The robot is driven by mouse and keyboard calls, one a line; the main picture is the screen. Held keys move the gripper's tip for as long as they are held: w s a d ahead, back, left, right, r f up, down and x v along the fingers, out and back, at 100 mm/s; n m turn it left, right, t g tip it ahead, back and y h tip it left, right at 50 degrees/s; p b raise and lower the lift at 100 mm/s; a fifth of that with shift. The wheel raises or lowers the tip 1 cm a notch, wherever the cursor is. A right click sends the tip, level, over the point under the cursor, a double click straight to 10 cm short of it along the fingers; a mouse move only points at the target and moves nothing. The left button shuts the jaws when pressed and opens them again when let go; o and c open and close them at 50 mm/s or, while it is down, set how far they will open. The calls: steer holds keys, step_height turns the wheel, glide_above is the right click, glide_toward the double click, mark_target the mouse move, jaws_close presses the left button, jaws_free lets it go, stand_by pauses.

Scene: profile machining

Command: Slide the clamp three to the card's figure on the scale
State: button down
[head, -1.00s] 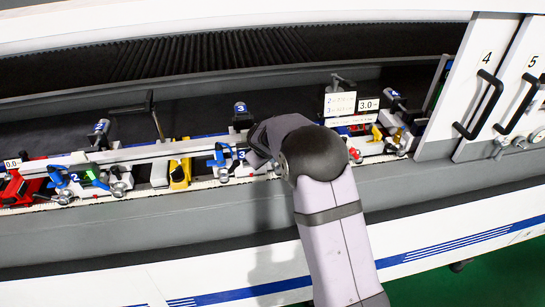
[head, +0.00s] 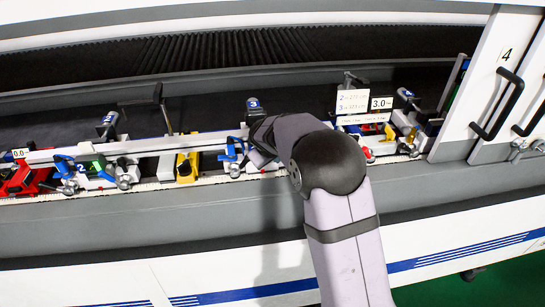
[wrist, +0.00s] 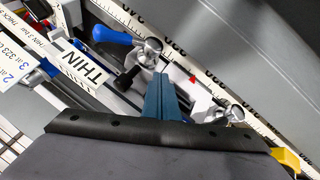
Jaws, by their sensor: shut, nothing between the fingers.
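Clamp three (head: 231,154), with a blue lever and silver knobs, sits on the front rail in the head view; my arm covers its right part. In the wrist view its blue lever (wrist: 110,35), knobs and white body (wrist: 195,98) lie just beyond my gripper (wrist: 163,84). The gripper is shut, its blue-grey fingers together between the two knobs; whether they touch the clamp I cannot tell. A red pointer (wrist: 192,78) lies beside the scale (wrist: 210,82). The card (head: 353,101) has lines for 2 and 3; in the wrist view (wrist: 12,60) the 3 line seems to begin with 323.
Clamp two (head: 85,170) sits left on the same rail, with a yellow block (head: 187,167) between. A 3.0 sign (head: 381,103) stands beside the card, a 0.0 sign (head: 20,154) at far left. White door 4 (head: 490,95) bounds the right.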

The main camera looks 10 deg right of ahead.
steer(key=b+v, duration=0.2)
steer(key=v, duration=0.8)
steer(key=shift+a, duration=0.25)
steer(key=c, duration=2)
jaws_free()
steer(key=shift+s, duration=0.1)
steer(key=o, duration=0.4)
steer(key=w+d+r+t+y+p, duration=0.1)
steer(key=w+d+t+y+p, duration=0.2)
steer(key=w, duration=0.4)
steer(key=s+d+f+t+y+b, duration=0.1)
steer(key=d+f+t+y+b, duration=0.1)
steer(key=s+d+f+t+y+b, duration=0.2)
steer(key=d, duration=0.1)
steer(key=s+d+f+t+y+b, duration=0.1)
steer(key=d+f+t+b, duration=0.1)
steer(key=d, duration=0.1)
steer(key=shift+s+d+f+y, duration=0.2)
steer(key=shift+s+f+y, duration=0.1)
steer(key=shift+f+y, duration=0.1)
steer(key=shift+s+f+t+y+b, duration=0.1)
steer(key=shift+s+t+y+b, duration=0.2)
steer(key=shift+s, duration=0.45)
steer(key=shift+w+a, duration=0.2)
steer(key=shift+w, duration=0.4)
steer(key=shift+p+x, duration=1.25)
steer(key=shift+x, duration=1.8)
